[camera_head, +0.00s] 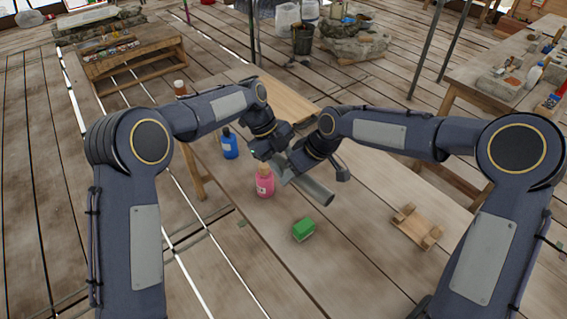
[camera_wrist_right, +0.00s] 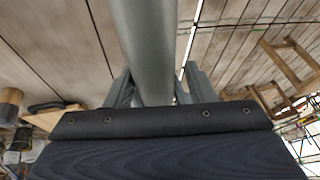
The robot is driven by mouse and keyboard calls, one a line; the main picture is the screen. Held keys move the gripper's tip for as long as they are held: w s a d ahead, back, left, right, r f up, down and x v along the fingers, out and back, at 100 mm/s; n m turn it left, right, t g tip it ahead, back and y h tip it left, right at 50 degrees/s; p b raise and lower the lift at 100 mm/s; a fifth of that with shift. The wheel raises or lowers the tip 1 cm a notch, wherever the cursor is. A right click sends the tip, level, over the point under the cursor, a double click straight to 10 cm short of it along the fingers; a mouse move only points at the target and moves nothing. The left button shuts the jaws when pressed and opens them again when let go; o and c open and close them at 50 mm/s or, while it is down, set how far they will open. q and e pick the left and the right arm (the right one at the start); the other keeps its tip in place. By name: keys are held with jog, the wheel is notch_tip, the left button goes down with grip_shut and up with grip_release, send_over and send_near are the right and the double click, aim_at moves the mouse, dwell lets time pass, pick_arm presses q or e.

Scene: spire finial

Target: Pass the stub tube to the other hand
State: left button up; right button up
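The stub tube (camera_head: 315,190) is a grey cylinder held tilted above the workbench, its open end toward the lower right in the head view. My right gripper (camera_head: 297,160) is at the tube's upper part. In the right wrist view the tube (camera_wrist_right: 148,45) runs between the two fingers of my right gripper (camera_wrist_right: 160,88), which lie close on either side of it. My left gripper (camera_head: 272,148) is beside the tube's upper left end. Its fingers are largely hidden, and I cannot tell whether they touch the tube.
On the bench (camera_head: 345,255) stand a pink bottle (camera_head: 265,185) just left of the tube and a blue bottle (camera_head: 230,146). A green block (camera_head: 303,229) and a wooden cradle (camera_head: 416,228) lie nearer the front. The bench between block and cradle is clear.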

jog(key=shift+o, duration=1.2)
jog(key=shift+d+r, duration=0.1)
jog(key=v, duration=1.2)
jog(key=s+d+r+m+t+h, duration=0.1)
jog(key=s+d+r+m, duration=0.15)
jog(key=s+d, duration=0.55)
jog(key=s+d+f+m+t, duration=0.1)
jog(key=s+m, duration=0.1)
jog(key=s, duration=0.4)
jog(key=s+d+f+m+t, duration=0.1)
jog(key=s+d+f+m, duration=0.1)
jog(key=s, duration=0.5)
jog(key=s+d+f+m+t, duration=0.1)
jog(key=s+d+f+m, duration=0.1)
jog(key=s+m, duration=0.2)
jog(key=shift+s+f, duration=0.25)
jog(key=shift+s, duration=1.1)
